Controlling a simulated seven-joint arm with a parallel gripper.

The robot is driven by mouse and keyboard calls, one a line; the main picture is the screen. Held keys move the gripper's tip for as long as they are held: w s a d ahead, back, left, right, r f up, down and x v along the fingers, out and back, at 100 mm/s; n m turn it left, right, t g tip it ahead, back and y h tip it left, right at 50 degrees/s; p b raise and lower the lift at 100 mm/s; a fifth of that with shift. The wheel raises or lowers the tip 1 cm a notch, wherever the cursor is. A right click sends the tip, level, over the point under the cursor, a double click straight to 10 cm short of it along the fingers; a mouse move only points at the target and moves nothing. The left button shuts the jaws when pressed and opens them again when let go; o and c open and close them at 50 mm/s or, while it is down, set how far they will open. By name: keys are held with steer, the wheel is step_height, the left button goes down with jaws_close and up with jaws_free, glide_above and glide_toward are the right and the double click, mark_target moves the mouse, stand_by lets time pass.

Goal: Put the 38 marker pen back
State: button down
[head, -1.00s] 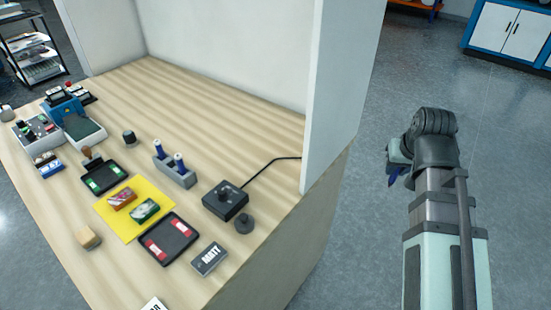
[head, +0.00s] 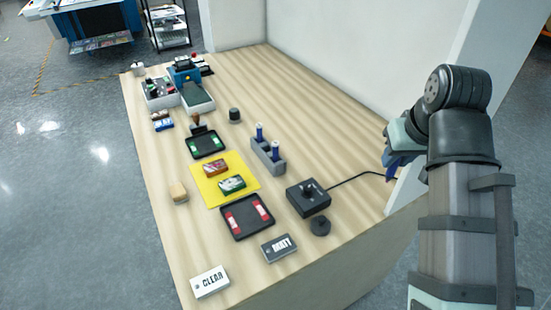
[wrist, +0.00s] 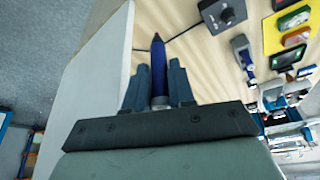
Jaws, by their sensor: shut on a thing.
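My gripper (head: 390,160) is shut on a dark blue marker pen (wrist: 158,72) with a reddish tip. In the wrist view the pen stands between both fingers (wrist: 158,85), its tip pointing away from the palm. In the head view only a bit of the blue pen (head: 391,172) shows under the gripper. A grey pen holder (head: 268,158) with two blue pens (head: 259,133) stands on the table, well to the left of my gripper. The holder also shows in the wrist view (wrist: 241,48). I cannot read any number on the pens.
A white panel (head: 440,130) stands close by my gripper at the table's right end. A yellow mat (head: 206,193) with two blocks, black trays (head: 247,217) and label plates (head: 210,282) lie farther left.

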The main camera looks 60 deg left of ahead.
steer(key=s+a+r+n, duration=0.1)
steer(key=s+a, duration=0.5)
steer(key=a, duration=0.6)
steer(key=s+a+n, duration=0.1)
steer(key=s+a, duration=0.4)
steer(key=a, duration=0.8)
steer(key=n+g, duration=0.2)
steer(key=n, duration=0.2)
glide_above(266, 146)
steer(key=d, duration=0.1)
step_height(266, 146, down, 7)
steer(key=shift+y, duration=0.4)
steer(key=shift+s+d+f, duration=0.1)
steer(key=shift+f, duration=2.25)
steer(key=shift+d+f, duration=0.1)
steer(key=shift+f, duration=2.25)
steer(key=shift+f, duration=0.1)
steer(key=c, duration=1)
jaws_free()
steer(key=shift+o, duration=0.2)
steer(key=v, duration=1.2)
